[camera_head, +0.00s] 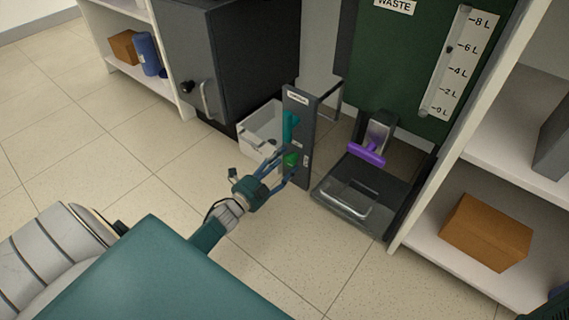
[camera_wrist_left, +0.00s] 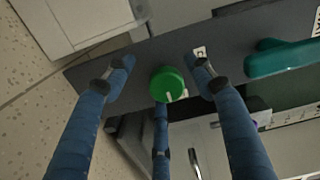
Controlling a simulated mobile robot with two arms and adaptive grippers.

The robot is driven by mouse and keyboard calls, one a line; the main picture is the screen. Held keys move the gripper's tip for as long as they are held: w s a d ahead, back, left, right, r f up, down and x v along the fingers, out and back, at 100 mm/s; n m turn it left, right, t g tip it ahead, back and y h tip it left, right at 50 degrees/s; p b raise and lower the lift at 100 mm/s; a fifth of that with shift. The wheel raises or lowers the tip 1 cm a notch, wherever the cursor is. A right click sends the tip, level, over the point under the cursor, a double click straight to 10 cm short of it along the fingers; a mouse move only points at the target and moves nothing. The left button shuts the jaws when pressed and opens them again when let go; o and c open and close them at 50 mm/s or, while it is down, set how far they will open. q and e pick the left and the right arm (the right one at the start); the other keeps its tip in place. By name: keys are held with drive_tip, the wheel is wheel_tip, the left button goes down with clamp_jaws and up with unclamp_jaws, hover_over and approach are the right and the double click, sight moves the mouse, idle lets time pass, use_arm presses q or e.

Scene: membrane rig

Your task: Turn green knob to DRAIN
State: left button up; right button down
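The round green knob (camera_head: 291,158) sits low on the narrow dark upright panel (camera_head: 298,128). In the left wrist view the green knob (camera_wrist_left: 167,82) faces me, with a pale pointer mark at its lower edge. My left gripper (camera_head: 282,166) is in front of the knob. In the left wrist view my left gripper (camera_wrist_left: 159,68) has its blue fingers spread around the knob, with visible gaps, so it is open. My right gripper cannot be made out.
A teal handle (camera_head: 290,127) is above the knob on the panel. A pale bin (camera_head: 262,128) stands behind it. A dark tray (camera_head: 385,188) with a purple-handled part (camera_head: 367,155) is to the right, below the green WASTE tank (camera_head: 400,60). Open floor lies in front.

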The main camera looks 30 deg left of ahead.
use_arm(q)
drive_tip(key=shift+d, duration=0.2)
drive_tip(key=shift+s, duration=0.15)
drive_tip(key=s+a, duration=0.1)
drive_tip(key=s, duration=1)
drive_tip(key=shift+s, duration=0.3)
drive_tip(key=shift+r, duration=0.1)
